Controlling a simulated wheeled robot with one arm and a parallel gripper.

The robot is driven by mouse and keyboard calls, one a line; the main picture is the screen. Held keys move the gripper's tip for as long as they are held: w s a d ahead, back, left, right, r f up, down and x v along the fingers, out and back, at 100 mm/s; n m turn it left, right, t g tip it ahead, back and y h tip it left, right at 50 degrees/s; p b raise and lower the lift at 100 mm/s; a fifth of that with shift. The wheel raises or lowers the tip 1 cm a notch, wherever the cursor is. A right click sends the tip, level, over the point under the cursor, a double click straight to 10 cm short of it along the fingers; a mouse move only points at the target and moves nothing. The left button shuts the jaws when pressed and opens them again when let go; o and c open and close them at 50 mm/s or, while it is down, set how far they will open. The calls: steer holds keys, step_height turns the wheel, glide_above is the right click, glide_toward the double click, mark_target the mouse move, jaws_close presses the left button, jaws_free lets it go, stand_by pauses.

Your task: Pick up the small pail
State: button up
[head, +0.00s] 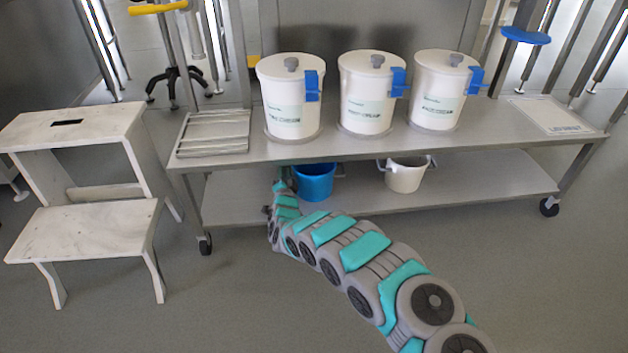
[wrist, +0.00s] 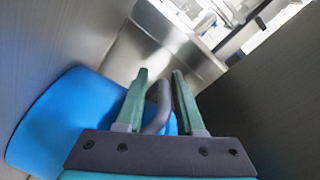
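A small blue pail (head: 314,182) stands on the lower shelf of the steel table. In the wrist view its blue wall (wrist: 75,115) fills the left, and its grey handle (wrist: 160,100) rises between my fingers. My gripper (wrist: 161,75) has its two green fingers apart, one on each side of the handle. A small gap shows beside the handle, but I cannot tell whether either finger touches it. In the head view my gripper is at the pail's left side, mostly hidden by my arm and the table edge.
A white pail (head: 405,175) stands on the lower shelf (head: 470,180), right of the blue one. The tabletop (head: 350,146) is close above, with three lidded white containers, including the left one (head: 290,95). A white step stool (head: 85,235) stands at left.

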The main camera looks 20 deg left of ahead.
steer(key=shift+w+r, duration=0.1)
jaws_close()
stand_by(1.4)
